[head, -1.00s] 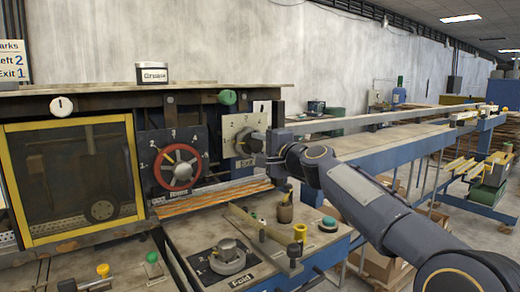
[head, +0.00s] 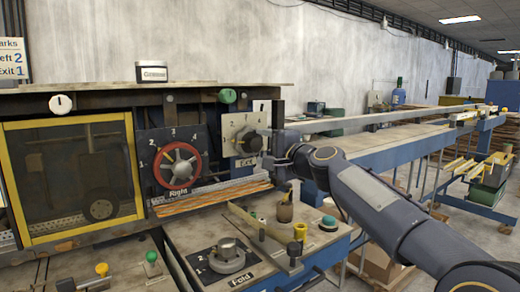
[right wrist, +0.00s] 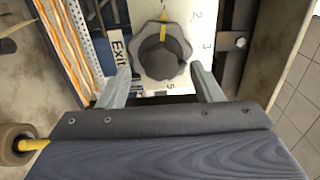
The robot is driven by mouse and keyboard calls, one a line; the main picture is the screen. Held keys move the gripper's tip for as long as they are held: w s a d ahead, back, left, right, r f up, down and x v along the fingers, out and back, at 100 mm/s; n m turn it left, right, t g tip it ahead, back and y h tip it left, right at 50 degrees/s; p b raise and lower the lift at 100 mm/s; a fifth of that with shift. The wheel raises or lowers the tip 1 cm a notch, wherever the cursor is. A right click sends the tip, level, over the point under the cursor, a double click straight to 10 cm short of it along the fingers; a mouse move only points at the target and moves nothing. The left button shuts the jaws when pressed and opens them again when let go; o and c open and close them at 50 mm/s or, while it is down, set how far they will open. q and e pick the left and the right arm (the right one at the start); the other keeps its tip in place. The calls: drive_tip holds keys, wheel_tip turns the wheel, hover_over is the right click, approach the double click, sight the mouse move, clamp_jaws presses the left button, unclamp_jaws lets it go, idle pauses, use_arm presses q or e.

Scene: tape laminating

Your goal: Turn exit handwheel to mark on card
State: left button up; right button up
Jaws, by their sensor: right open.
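The exit handwheel (head: 249,142) is a dark lobed knob on a pale numbered plate (head: 232,124), right of the red-rimmed Right handwheel. In the right wrist view the exit handwheel (right wrist: 162,60) has a yellow pointer directed at the picture's top; the numeral there is not readable. The card (head: 12,60) reads Left 2, Exit 1. My left gripper is out of view.
The red Right handwheel (head: 177,166) stands left of the exit plate. A long blue-framed conveyor (head: 400,140) runs off to the right.

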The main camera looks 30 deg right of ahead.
drive_tip(key=s, duration=0.5)
drive_tip(key=shift+s+d+b, duration=0.2)
drive_tip(key=shift+s+b, duration=0.05)
drive_tip(key=shift+b, duration=0.15)
